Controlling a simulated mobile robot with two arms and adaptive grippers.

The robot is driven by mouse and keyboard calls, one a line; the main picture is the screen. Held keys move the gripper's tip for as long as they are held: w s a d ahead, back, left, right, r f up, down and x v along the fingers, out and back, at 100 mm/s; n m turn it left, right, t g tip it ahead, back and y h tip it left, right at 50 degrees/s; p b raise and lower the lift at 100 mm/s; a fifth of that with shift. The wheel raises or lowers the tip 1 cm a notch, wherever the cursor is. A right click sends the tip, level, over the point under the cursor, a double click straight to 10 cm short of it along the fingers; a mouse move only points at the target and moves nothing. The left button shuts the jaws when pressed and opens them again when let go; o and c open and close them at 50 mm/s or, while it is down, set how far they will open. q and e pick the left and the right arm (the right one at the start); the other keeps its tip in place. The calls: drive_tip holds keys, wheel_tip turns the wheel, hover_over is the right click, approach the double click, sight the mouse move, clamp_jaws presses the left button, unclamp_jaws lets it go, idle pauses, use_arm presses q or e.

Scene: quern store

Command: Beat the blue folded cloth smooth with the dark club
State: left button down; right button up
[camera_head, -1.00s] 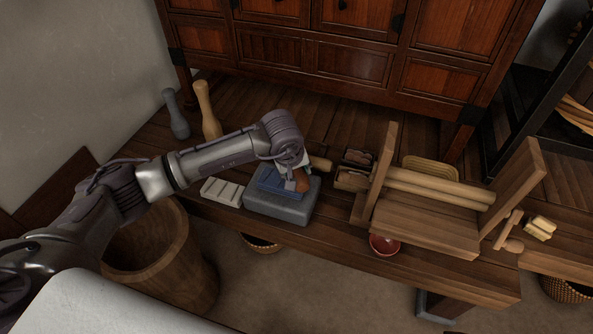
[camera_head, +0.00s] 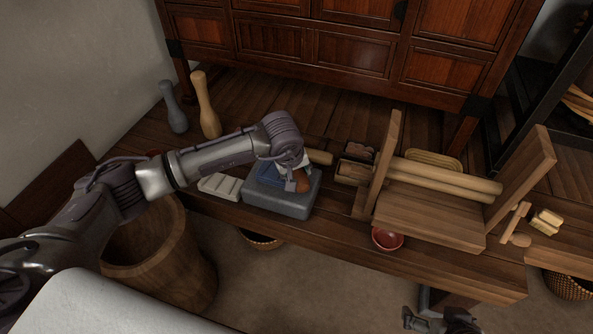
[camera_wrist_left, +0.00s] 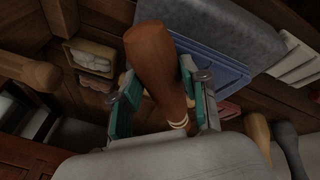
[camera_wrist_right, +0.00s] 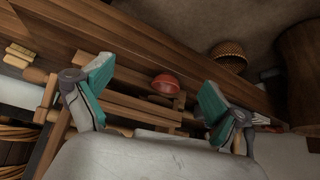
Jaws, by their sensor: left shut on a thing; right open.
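The blue folded cloth (camera_head: 270,174) lies on a grey stone block (camera_head: 280,204) on the bench; it also shows in the left wrist view (camera_wrist_left: 212,66). My left gripper (camera_head: 293,180) is shut on a reddish-brown dark club (camera_head: 302,181), just over the cloth's right side. In the left wrist view the club (camera_wrist_left: 155,68) sits between the fingers, its thick end beside the cloth's edge. I cannot tell whether it touches the cloth. The gripper hides part of the cloth. My right gripper (camera_wrist_right: 152,98) is open and empty, low in front of the bench.
A grey club (camera_head: 174,108) and a pale club (camera_head: 206,106) stand at the back left. A pale ridged block (camera_head: 220,186) lies left of the stone. Small boxes (camera_head: 353,172) and a wooden stand with rollers (camera_head: 430,216) are to the right, with a red bowl (camera_head: 387,238) at the front edge.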

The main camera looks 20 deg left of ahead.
use_arm(q)
wheel_tip(320, 180, up, 3)
drive_tip(key=shift+f+p, duration=0.2)
drive_tip(key=shift+p, duration=0.65)
drive_tip(key=shift+r+p, duration=0.3)
drive_tip(key=shift+r, duration=0.25)
use_arm(e)
drive_tip(key=s+d+g, duration=0.1)
drive_tip(key=s+g, duration=0.2)
drive_tip(key=s, duration=0.2)
drive_tip(key=shift+s+d+f+h, duration=0.3)
drive_tip(key=shift+s+d+h, duration=0.1)
use_arm(q)
wheel_tip(320, 180, up, 3)
drive_tip(key=shift+r+p, duration=0.15)
drive_tip(key=shift+p, duration=0.9)
wheel_tip(320, 180, up, 2)
drive_tip(key=shift+r+p, duration=0.25)
drive_tip(key=shift+p, duration=0.45)
use_arm(e)
wheel_tip(320, 180, down, 8)
drive_tip(key=w+g, duration=0.1)
drive_tip(key=shift+w+a+f, duration=0.2)
drive_tip(key=shift+w, duration=0.15)
